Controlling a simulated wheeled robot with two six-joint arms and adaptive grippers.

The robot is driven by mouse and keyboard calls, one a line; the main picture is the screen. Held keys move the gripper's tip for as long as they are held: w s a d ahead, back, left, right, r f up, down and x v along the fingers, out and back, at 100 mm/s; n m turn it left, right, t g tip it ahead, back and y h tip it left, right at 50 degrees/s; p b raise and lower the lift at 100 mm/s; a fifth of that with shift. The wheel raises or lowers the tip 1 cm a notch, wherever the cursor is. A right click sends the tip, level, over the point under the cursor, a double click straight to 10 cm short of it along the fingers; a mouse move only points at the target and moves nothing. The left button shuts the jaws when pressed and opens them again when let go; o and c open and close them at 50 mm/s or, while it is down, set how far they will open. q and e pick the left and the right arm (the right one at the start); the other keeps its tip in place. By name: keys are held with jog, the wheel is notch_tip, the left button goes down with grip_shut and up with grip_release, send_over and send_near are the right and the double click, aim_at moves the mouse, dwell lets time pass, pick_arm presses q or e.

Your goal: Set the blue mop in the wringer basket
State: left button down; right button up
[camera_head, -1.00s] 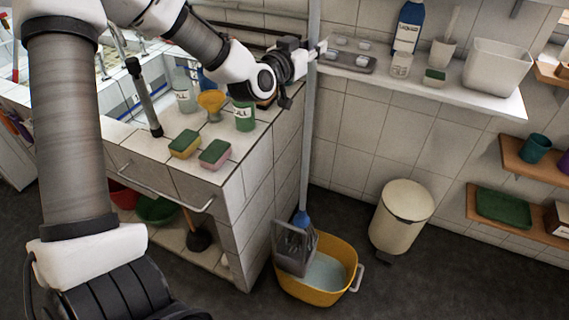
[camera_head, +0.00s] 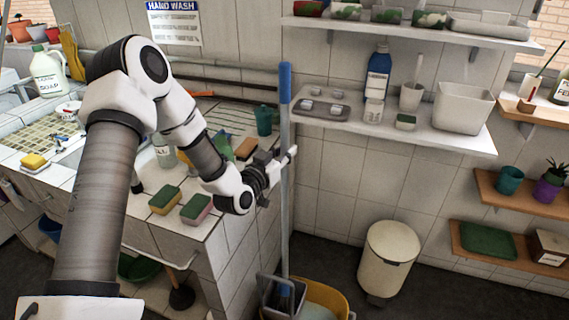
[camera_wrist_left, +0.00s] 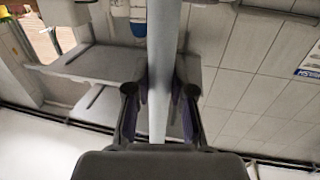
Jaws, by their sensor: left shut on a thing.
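The mop stands nearly upright, with a long grey pole (camera_head: 285,225) and a blue grip at the top. Its blue lower fitting shows within the outline of the grey wringer basket (camera_head: 268,293), low in the head view. The mop's lower end is hidden by the basket and frame edge, so I cannot tell how deep it sits. The basket is at the left side of a yellow bucket (camera_head: 335,296). My left gripper (camera_head: 289,156) is shut on the pole. The left wrist view shows the pole (camera_wrist_left: 164,60) between its fingers (camera_wrist_left: 158,100). My right gripper is not in view.
A tiled counter with two sponges (camera_head: 165,200) is left of the pole. A shelf (camera_head: 440,138) with a blue bottle (camera_head: 378,75) and a grey tray (camera_head: 320,108) is close on the right. A cream bin (camera_head: 388,258) stands on the floor.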

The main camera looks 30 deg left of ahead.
pick_arm(q)
jog(key=shift+f, duration=1.9)
jog(key=c, duration=1)
grip_release()
jog(key=shift+f, duration=0.1)
